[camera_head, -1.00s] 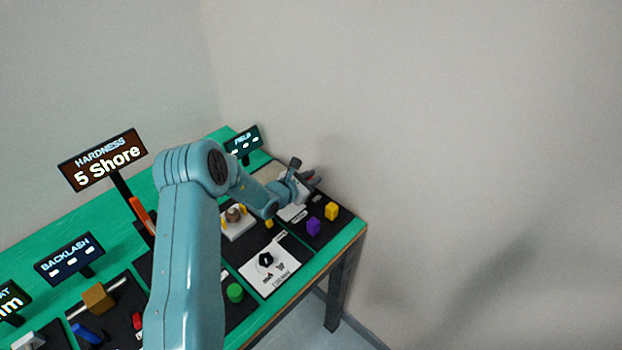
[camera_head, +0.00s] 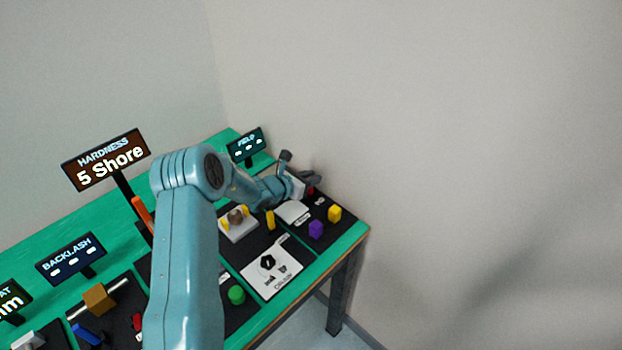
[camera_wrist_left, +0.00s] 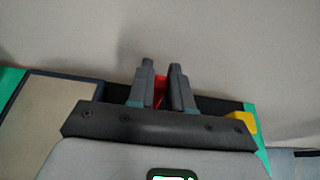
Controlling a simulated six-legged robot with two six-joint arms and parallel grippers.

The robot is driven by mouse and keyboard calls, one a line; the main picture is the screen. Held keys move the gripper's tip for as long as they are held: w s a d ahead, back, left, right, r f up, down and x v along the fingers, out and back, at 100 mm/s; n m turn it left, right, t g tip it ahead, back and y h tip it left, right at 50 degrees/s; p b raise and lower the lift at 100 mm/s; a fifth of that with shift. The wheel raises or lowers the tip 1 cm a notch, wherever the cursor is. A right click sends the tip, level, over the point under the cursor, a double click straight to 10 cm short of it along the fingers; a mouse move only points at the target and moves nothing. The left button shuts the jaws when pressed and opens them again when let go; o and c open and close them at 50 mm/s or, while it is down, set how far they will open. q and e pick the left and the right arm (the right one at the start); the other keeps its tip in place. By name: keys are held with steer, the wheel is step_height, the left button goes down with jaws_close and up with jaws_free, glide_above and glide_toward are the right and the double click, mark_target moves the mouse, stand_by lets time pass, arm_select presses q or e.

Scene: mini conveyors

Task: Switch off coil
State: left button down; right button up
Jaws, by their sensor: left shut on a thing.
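My left gripper (camera_head: 311,182) reaches over the far right part of the bench. In the left wrist view its two fingers (camera_wrist_left: 162,85) are close together around a small red part (camera_wrist_left: 159,92), and they are shut on it. The red part also shows in the head view (camera_head: 311,190) beside the fingers. What it is attached to is mostly hidden. A brown round piece on a white base (camera_head: 237,226), with yellow parts beside it, may be the coil. The FIELD display (camera_head: 246,144) behind it shows only dashes. My right gripper is not in view.
A purple block (camera_head: 316,229) and a yellow block (camera_head: 335,213) stand near the gripper on a black mat. A white pad (camera_head: 292,212) lies just below the wrist. A white card (camera_head: 272,272) and a green knob (camera_head: 236,294) are nearer the front edge. A wall stands close behind.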

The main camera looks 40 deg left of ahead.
arm_select(q)
steer(key=c, duration=1.1)
jaws_free()
steer(key=shift+s, duration=0.1)
steer(key=shift+s+a+r, duration=0.1)
steer(key=shift+s+r, duration=0.05)
steer(key=shift+s, duration=0.2)
steer(key=b+v, duration=0.3)
steer(key=v, duration=1.2)
steer(key=shift+s+r, duration=0.15)
steer(key=shift+r, duration=0.05)
steer(key=shift+f, duration=0.1)
